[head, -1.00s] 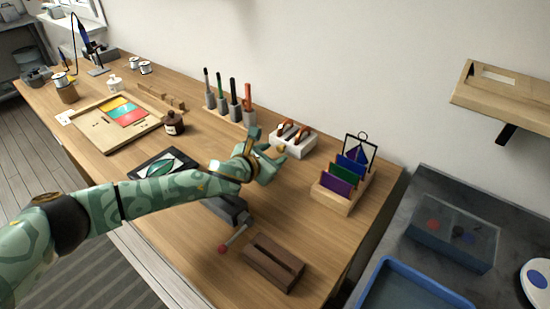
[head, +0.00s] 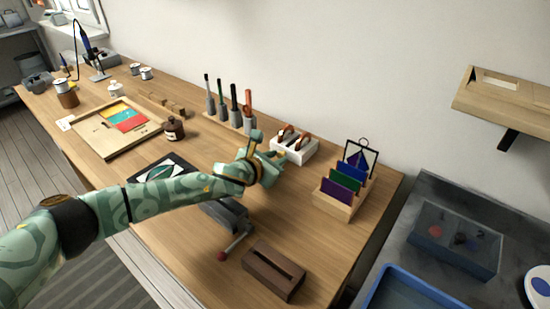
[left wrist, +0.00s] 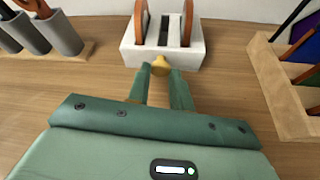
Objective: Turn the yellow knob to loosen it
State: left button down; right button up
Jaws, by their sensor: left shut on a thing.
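The yellow knob (left wrist: 161,66) is small and sits at the front of a white block (left wrist: 190,55) in the left wrist view. My left gripper (left wrist: 160,80) has its two green fingers on either side of the knob and is shut on it. In the head view my left gripper (head: 279,162) is at the near-left side of the white block (head: 304,153), and its jaws largely hide the knob. I cannot tell how far the knob is turned. My right gripper is out of view.
A card rack (head: 338,205) stands right of the gripper. Upright tools (head: 235,112) stand behind it to the left. A vise-like tool with a red-ended handle (head: 232,250) and a dark slotted wooden block (head: 273,268) lie nearer.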

pick_arm(q)
jog(key=shift+r+n+h+p, duration=0.2)
jog(key=shift+n+h+p, duration=0.1)
jog(key=shift+p, duration=0.15)
jog(key=shift+a+n+g+p, duration=0.1)
jog(key=shift+n+g+p, duration=0.3)
jog(key=shift+n+p, duration=0.1)
jog(key=shift+w+a+f+n+h, duration=0.1)
jog(key=shift+f+n+h, duration=0.05)
jog(key=shift+n+h, duration=0.55)
jog(key=shift+f+n+g+h, duration=0.1)
jog(key=shift+n+g+h, duration=0.25)
jog(key=shift+n, duration=0.25)
jog(key=c, duration=1.2)
grip_release()
jog(key=shift+c, duration=0.2)
jog(key=shift+a, duration=0.1)
